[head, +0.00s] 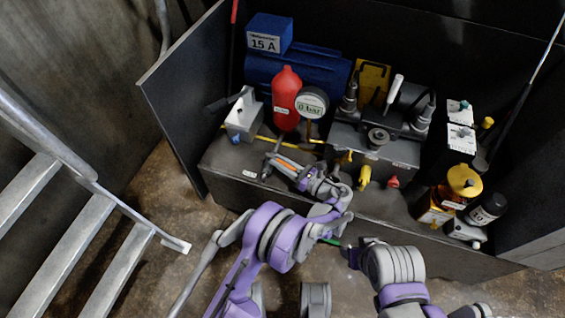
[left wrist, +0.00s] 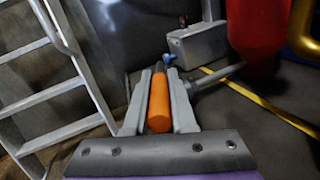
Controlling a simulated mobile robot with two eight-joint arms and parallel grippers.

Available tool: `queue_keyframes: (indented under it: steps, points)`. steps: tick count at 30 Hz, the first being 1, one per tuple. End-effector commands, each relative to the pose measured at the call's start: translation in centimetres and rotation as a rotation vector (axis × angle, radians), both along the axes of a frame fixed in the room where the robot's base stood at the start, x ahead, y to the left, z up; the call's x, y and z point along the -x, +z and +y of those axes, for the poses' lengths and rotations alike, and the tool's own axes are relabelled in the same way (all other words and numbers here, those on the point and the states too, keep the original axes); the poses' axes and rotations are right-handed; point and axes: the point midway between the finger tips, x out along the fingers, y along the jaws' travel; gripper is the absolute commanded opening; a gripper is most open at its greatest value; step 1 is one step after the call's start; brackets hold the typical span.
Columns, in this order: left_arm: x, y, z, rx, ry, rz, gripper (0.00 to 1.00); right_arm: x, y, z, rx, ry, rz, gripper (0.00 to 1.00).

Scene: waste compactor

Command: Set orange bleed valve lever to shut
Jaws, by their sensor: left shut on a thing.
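The orange lever (left wrist: 159,104) lies lengthwise between the two grey fingers of my left gripper (left wrist: 161,72), which are shut on it. In the head view the orange lever (head: 288,162) shows as a short strip between the fingers of my left gripper (head: 277,160), low in front of the red cylinder. The valve body under the lever is hidden by the gripper. My right gripper (head: 350,257) is at the lower middle, in front of the cabinet and apart from the lever; its fingers are too unclear to judge.
A red cylinder (head: 286,100), a round gauge (head: 312,103) and a grey box (head: 243,118) stand close behind my left gripper. A metal stair (head: 60,240) is at the left.

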Motion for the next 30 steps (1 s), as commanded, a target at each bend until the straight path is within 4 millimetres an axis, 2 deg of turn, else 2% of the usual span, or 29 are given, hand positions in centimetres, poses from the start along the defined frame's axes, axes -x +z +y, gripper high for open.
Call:
queue_keyframes:
  steps: [23, 24, 28, 30]
  points:
    - [-0.38, 0.15, 0.48, -0.003, 0.035, -0.002, 0.00, -0.02, -0.07, 0.00, 0.000, 0.000, 0.000, 0.53]
    - [-0.38, 0.15, 0.49, -0.003, 0.035, -0.002, 0.31, -0.02, -0.07, 0.00, 0.000, 0.000, 0.000, 0.53]
    - [-0.32, 0.11, 0.45, -0.002, 0.035, -0.001, 0.53, -0.02, -0.07, 0.00, 0.000, 0.000, 0.000, 0.53]
    - [-0.28, 0.08, 0.41, -0.002, 0.035, -0.001, 0.53, -0.02, -0.07, 0.00, 0.000, 0.000, 0.000, 0.53]
